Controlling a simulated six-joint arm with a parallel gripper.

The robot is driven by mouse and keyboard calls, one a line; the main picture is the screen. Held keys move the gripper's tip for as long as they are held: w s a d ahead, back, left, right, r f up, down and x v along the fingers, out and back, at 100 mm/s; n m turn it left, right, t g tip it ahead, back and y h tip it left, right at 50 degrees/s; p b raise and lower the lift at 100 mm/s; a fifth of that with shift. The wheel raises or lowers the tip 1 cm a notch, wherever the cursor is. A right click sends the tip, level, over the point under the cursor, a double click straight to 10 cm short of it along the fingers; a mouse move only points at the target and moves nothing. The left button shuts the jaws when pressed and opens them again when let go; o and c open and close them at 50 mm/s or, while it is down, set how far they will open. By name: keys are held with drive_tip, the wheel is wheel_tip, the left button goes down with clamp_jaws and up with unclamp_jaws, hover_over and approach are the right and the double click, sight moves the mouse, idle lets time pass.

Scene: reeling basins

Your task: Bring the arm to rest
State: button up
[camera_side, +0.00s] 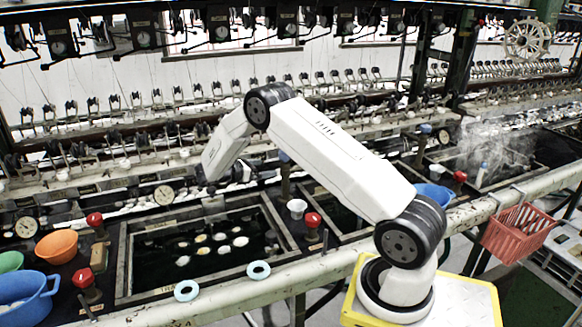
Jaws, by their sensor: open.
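My white arm reaches up and left from its base. Its forearm bends down over the back edge of the middle basin (128,270). My gripper (211,186) is a small dark shape at the end of the arm, open, with nothing seen in it. It appears above the back rim of that basin, in front of the reeling machine. Its fingers are hard to make out against the dark machinery. Several pale cocoons (202,251) float in the basin's dark water, nearer the camera than the gripper.
Two light-blue rings (187,291) (259,270) lie on the front rim. An orange bowl (57,246), a blue pot (25,294) and red-knobbed valves (94,220) stand at left. A red basket (517,232) hangs at right. Reeling machinery (300,95) lines the back. Steam rises at right.

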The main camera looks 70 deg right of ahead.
drive_tip(key=s+a+m+t+y, duration=0.3)
drive_tip(key=s+a+y, duration=0.1)
drive_tip(key=a, duration=0.6)
drive_tip(key=s+a+r+m+t+y, duration=0.1)
drive_tip(key=s+a+m+t+y, duration=0.2)
drive_tip(key=a, duration=0.8)
drive_tip(key=s+a+r+m+t+y, duration=0.1)
drive_tip(key=s+a+m+t+y, duration=0.3)
drive_tip(key=a, duration=0.6)
drive_tip(key=s+m+y, duration=0.1)
drive_tip(key=s+y, duration=0.1)
drive_tip(key=s, duration=0.1)
drive_tip(key=shift+a, duration=0.25)
